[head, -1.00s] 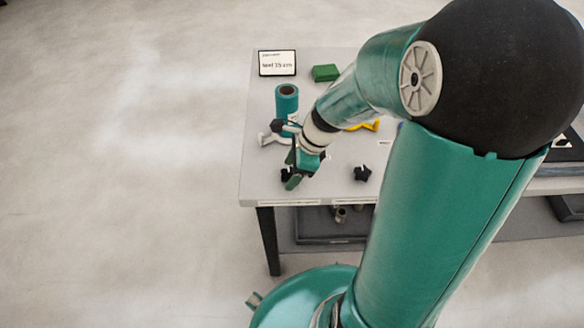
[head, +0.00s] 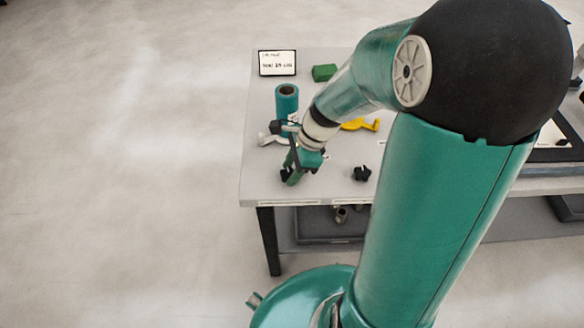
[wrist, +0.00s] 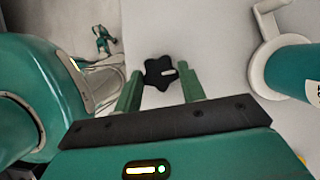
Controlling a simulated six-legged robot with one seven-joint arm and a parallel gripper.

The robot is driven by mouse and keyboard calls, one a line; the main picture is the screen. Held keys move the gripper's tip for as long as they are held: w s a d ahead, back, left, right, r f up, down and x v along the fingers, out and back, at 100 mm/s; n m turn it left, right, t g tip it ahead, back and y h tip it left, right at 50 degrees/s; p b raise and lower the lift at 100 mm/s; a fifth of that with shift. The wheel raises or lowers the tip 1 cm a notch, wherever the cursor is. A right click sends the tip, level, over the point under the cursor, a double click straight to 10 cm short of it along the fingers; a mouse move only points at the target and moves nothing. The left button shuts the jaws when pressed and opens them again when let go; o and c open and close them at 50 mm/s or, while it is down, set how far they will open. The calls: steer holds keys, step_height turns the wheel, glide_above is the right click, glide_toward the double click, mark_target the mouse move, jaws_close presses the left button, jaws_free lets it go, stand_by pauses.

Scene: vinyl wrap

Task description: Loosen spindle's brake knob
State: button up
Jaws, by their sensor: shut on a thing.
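A black star-shaped knob (wrist: 160,73) with a pale mark sits between the two green fingers of my gripper (wrist: 160,80) in the wrist view. The gripper is shut on this knob. In the head view, my gripper (head: 291,175) is low over the table's front left, and the knob (head: 284,174) shows partly beside the fingers. The teal roll (head: 287,99) stands upright behind the gripper, with a pale grey spindle bracket (head: 270,139) at its foot. Roll (wrist: 298,76) and bracket (wrist: 258,75) also show at right in the wrist view.
A second black knob (head: 361,174) lies to the right on the grey table (head: 262,185). A yellow piece (head: 362,125), a green block (head: 325,72) and a sign (head: 277,63) are farther back. My arm hides part of the table.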

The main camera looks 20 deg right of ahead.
steer(key=n, duration=0.2)
steer(key=n+g, duration=0.1)
steer(key=n, duration=0.1)
steer(key=n+g, duration=0.1)
steer(key=n, duration=0.1)
steer(key=shift+w+h, duration=0.3)
steer(key=n+g, duration=0.1)
steer(key=n, duration=0.1)
steer(key=n+g+h, duration=0.1)
steer(key=n, duration=0.2)
steer(key=shift+w+a+n, duration=0.15)
steer(key=shift+n, duration=0.15)
steer(key=n+h, duration=0.1)
steer(key=n, duration=0.1)
steer(key=n+g+h, duration=0.1)
steer(key=n, duration=0.2)
steer(key=shift+a+n, duration=0.2)
steer(key=shift+n, duration=0.1)
steer(key=n+h, duration=0.1)
steer(key=n, duration=0.3)
steer(key=shift+a+n+h, duration=0.15)
steer(key=shift+n+h, duration=0.15)
steer(key=shift+h, duration=0.1)
steer(key=o, duration=1)
steer(key=v, duration=1.4)
steer(key=shift+a, duration=0.1)
